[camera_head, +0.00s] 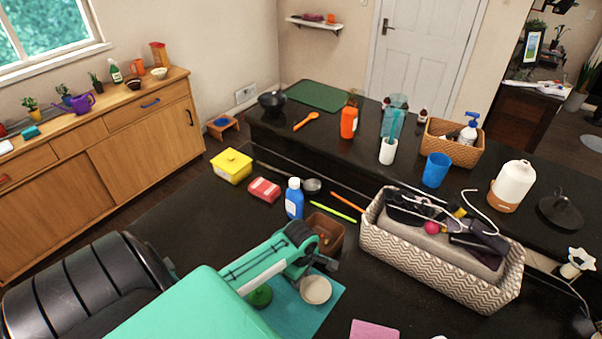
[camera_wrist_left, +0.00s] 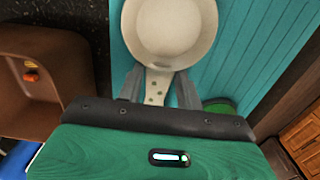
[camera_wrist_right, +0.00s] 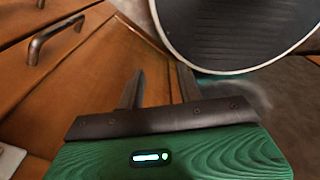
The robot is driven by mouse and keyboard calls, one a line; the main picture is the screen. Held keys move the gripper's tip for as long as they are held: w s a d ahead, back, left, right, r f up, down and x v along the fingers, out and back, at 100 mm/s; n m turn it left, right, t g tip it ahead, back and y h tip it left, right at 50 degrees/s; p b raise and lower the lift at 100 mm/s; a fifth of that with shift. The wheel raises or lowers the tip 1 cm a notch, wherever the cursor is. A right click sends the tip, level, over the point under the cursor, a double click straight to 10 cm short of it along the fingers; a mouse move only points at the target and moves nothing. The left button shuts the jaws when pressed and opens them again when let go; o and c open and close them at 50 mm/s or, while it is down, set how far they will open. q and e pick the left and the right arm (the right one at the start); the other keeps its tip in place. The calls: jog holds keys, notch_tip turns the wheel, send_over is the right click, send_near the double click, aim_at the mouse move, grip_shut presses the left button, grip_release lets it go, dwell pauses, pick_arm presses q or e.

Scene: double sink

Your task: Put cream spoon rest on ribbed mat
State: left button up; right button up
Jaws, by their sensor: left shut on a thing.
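The cream spoon rest (camera_head: 316,289) is a round shallow dish with a short handle. In the left wrist view the dish (camera_wrist_left: 170,30) lies beyond my fingertips. My left gripper (camera_wrist_left: 159,86) is shut on its handle, which has small holes. The teal ribbed mat (camera_head: 318,312) lies on the dark counter under the dish, and its ribs (camera_wrist_left: 262,50) show in the left wrist view. I cannot tell whether the dish touches the mat. My right gripper (camera_wrist_right: 160,88) is open and empty, and is outside the head view.
A round green thing (camera_head: 261,297) is at the mat's left part. A brown box (camera_head: 327,229) stands just behind the mat. A blue bottle (camera_head: 294,199) and a patterned basket (camera_head: 440,262) stand farther back. A pink cloth (camera_head: 375,330) lies to the right.

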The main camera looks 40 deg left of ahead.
jog(key=shift+d, duration=0.2)
pick_arm(q)
jog(key=o, duration=1.1)
jog(key=shift+f, duration=0.15)
pick_arm(e)
jog(key=shift+d, duration=0.5)
pick_arm(q)
notch_tip(320, 180, up, 12)
jog(key=b, duration=0.3)
jog(key=shift+r, duration=0.2)
pick_arm(e)
jog(key=f, duration=0.3)
jog(key=shift+a+f, duration=0.1)
jog(key=shift+a, duration=0.15)
jog(key=shift+d, duration=0.15)
